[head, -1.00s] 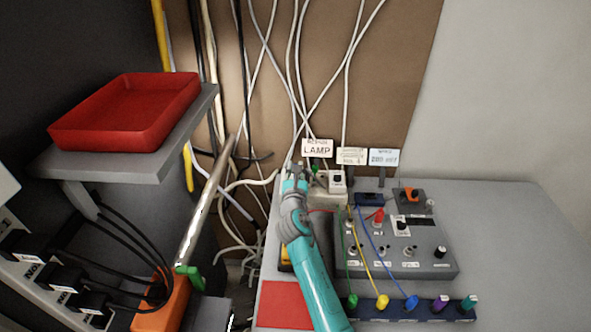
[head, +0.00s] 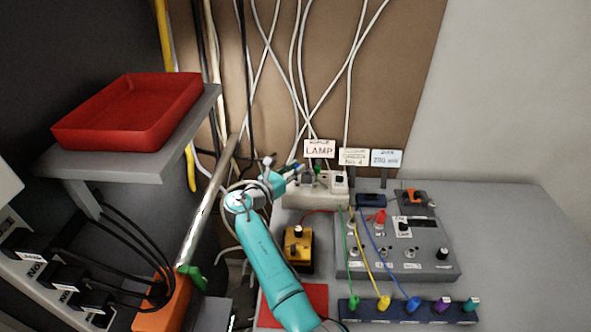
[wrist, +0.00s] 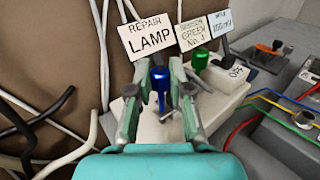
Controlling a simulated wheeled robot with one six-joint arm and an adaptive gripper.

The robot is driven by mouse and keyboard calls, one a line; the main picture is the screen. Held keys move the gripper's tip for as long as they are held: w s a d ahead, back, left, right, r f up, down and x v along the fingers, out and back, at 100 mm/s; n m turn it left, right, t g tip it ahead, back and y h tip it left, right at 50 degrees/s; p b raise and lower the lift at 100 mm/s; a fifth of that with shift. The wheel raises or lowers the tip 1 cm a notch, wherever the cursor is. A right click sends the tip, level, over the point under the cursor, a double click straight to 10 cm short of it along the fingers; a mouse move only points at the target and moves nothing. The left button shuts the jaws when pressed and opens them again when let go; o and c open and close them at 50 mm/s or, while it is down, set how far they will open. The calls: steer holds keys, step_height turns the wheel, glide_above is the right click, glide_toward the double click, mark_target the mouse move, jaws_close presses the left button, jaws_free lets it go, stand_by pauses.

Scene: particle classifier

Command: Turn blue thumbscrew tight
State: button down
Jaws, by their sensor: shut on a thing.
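The blue thumbscrew (wrist: 160,80) stands upright on a white block (wrist: 218,98) in the wrist view. My gripper (wrist: 158,76) is shut on it, with one finger on each side of its head. In the head view the thumbscrew is small and mostly hidden by my gripper (head: 292,171), which reaches in from the left. A green thumbscrew (wrist: 200,60) stands to its right on the same block, apart from my fingers. It also shows in the head view (head: 316,168).
Signs, one reading LAMP (head: 319,149), stand behind the block. A grey control box (head: 425,265) with coloured wires is to the right. A yellow-and-black box (head: 299,250) is in front. White cables hang behind. The grey table at far right is clear.

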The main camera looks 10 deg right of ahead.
steer(key=shift+a+m+g+h, duration=0.1)
steer(key=shift+m+g+h, duration=0.3)
steer(key=shift+m+g, duration=0.3)
steer(key=shift+g, duration=0.4)
steer(key=c, duration=1)
jaws_free()
steer(key=shift+c, duration=0.2)
step_height(320, 180, up, 10)
